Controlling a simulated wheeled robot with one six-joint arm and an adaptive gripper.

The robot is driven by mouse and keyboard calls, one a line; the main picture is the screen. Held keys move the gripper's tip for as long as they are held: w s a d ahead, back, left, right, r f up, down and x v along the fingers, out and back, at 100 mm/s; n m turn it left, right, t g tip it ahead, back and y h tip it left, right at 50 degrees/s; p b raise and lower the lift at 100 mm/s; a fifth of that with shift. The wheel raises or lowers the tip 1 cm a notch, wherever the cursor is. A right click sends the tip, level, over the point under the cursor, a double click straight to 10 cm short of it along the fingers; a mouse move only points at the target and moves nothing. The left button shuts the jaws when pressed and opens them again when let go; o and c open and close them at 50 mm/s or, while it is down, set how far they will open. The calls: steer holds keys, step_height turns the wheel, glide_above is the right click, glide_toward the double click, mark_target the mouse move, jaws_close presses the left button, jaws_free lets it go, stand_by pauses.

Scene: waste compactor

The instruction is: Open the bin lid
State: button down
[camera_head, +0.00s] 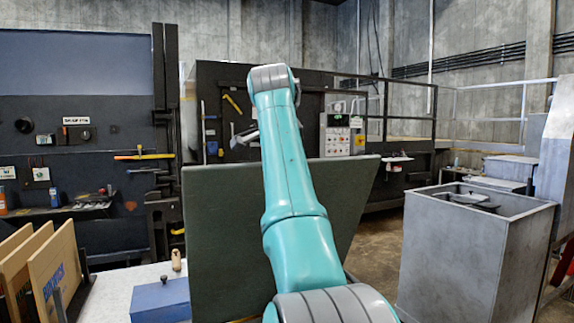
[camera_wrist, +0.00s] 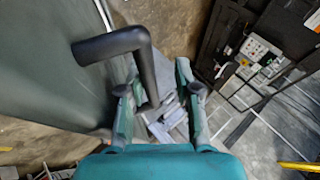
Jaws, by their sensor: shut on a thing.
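The bin lid (camera_head: 225,230) is a wide dark green panel, raised steeply behind my teal arm in the head view. In the wrist view its green face (camera_wrist: 45,90) fills the left side. A black bent handle (camera_wrist: 120,42) sticks out from that face, and its end runs down between my fingers. My gripper (camera_wrist: 160,93) is shut on the handle. In the head view my gripper's fingers and the handle are hidden behind the arm and lid. The bin's body is mostly hidden too.
A grey open-topped metal box (camera_head: 455,250) stands at the right. Brown boards (camera_head: 55,270) and a blue box (camera_head: 161,300) are at the lower left. A dark machine with a control panel (camera_head: 342,135) stands behind the lid. Bare floor shows between them.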

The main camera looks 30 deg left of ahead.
steer(key=shift+a+f, duration=0.2)
steer(key=shift+f, duration=0.25)
steer(key=c, duration=1.4)
jaws_free()
steer(key=shift+w+a+f, duration=0.1)
steer(key=shift+w, duration=0.05)
steer(key=shift+c, duration=0.2)
